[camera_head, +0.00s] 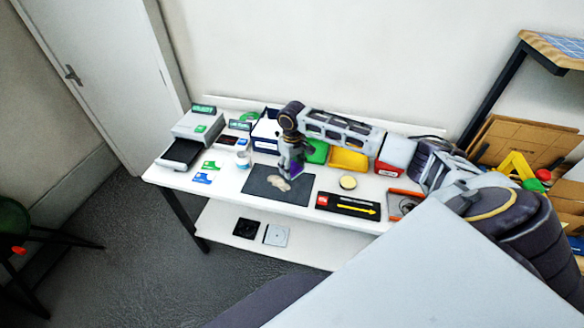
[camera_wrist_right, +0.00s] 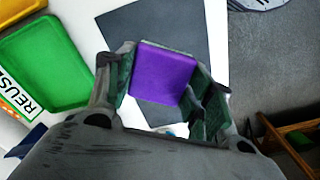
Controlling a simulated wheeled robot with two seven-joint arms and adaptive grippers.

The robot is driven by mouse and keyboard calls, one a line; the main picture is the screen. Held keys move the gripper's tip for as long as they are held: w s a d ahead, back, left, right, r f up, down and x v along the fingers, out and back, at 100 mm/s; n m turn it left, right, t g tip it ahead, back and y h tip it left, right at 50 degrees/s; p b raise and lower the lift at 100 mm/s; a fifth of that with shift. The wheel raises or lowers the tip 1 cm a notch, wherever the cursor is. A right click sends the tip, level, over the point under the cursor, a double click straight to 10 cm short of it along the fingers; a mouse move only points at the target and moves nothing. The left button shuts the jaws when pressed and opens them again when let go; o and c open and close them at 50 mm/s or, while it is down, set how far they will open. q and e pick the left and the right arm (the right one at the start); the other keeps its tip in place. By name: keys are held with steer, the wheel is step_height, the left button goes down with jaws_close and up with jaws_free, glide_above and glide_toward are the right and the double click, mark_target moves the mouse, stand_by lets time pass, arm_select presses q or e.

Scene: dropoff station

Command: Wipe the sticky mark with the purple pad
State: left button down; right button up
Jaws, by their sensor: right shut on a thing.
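My right gripper (camera_head: 289,174) is over the dark mat (camera_head: 260,187) on the white table in the head view. It is shut on the purple pad, which shows as a small purple patch in the head view. In the right wrist view the purple pad (camera_wrist_right: 164,73) sits between the two fingers of the gripper (camera_wrist_right: 165,90). A pale, irregular mark (camera_head: 279,183) lies on the mat just below the gripper. I cannot tell whether the pad touches the mat. In the wrist view the mark is hidden. My left gripper does not show.
A printer-like device (camera_head: 196,130) stands at the left of the table. Green (camera_head: 317,152) and yellow (camera_head: 348,159) trays stand behind the mat.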

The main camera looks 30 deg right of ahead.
steer(key=shift+s+d+n, duration=0.1)
steer(key=shift+s+n, duration=0.05)
steer(key=shift+n, duration=0.35)
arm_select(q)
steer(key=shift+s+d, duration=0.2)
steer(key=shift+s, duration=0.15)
arm_select(e)
steer(key=shift+w+f+n, duration=0.1)
steer(key=shift+w+n, duration=0.1)
steer(key=shift+n, duration=1.2)
